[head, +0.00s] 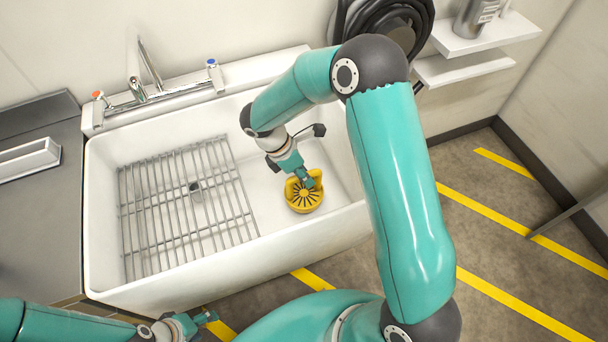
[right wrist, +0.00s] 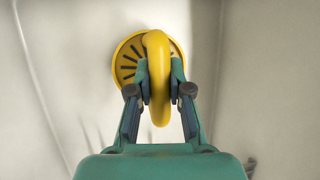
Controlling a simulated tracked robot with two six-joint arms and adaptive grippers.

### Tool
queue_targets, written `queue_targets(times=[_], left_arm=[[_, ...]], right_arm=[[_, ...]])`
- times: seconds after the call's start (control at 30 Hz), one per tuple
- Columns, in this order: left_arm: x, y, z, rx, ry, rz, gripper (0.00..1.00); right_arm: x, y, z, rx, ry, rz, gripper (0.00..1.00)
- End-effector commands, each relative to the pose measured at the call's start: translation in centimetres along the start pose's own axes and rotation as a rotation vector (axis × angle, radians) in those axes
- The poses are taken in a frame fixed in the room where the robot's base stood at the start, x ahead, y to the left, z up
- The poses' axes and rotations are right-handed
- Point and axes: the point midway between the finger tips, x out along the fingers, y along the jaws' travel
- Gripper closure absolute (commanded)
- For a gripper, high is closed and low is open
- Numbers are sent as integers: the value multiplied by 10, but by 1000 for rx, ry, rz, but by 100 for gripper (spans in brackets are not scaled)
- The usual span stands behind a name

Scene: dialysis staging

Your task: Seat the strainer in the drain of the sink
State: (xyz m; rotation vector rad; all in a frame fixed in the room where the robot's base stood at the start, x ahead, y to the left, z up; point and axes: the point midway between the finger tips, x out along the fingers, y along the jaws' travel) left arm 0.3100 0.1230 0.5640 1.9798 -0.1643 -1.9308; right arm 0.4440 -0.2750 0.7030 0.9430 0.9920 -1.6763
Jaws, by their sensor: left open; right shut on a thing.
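The yellow strainer (head: 305,199) has a slotted round face and a looped handle. It is in the right part of the white sink (head: 215,270), in the head view. My right gripper (head: 304,180) is shut on its handle; the right wrist view shows the strainer (right wrist: 129,62) with its handle between both fingers (right wrist: 159,75). I cannot tell whether the strainer touches the sink floor. The drain (head: 196,188) shows as a small dark spot under the wire rack, left of the strainer. My left gripper (head: 206,318) is open and empty, outside the sink at the lower left.
A grey wire rack (head: 160,215) covers the left part of the sink floor. A faucet (head: 140,80) stands at the back rim. A grey counter (head: 35,220) with a white tray (head: 28,160) lies left. Shelves (head: 480,35) and a coiled black hose (head: 385,20) are behind.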

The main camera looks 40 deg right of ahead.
Motion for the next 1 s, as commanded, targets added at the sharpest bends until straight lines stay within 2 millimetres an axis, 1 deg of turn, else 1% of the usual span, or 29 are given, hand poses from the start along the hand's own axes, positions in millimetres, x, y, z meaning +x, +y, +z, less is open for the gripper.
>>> queue_targets(times=[0.2, 0.23, 0.37, 0.63, 0.77, 0.87, 0.97, 1.0], left_arm=[[2, -1, 0, 0, 0, 0, 44], [2, -1, 0, 0, 0, 0, 44], [1, 0, 0, 0, 0, 0, 44], [1, 0, 0, 0, 0, 0, 44], [-1, 0, 0, 0, 0, 0, 44], [-1, 0, 0, 0, 0, 0, 44], [-2, 1, 0, 0, 0, 0, 44], [-2, 1, 0, 0, 0, 0, 44]], right_arm=[[2, 1, -1, 0, 0, 0, 100], [2, 0, -1, 0, 0, 0, 78], [1, 0, -1, -1, 0, 0, 57], [1, 0, -1, -1, 0, 0, 56], [-4, 0, 0, -1, 0, 1, 56], [-14, 1, 0, -2, -1, 3, 56], [-30, 1, 0, -1, 1, 4, 56], [-38, 1, 0, 0, 0, 6, 56]])
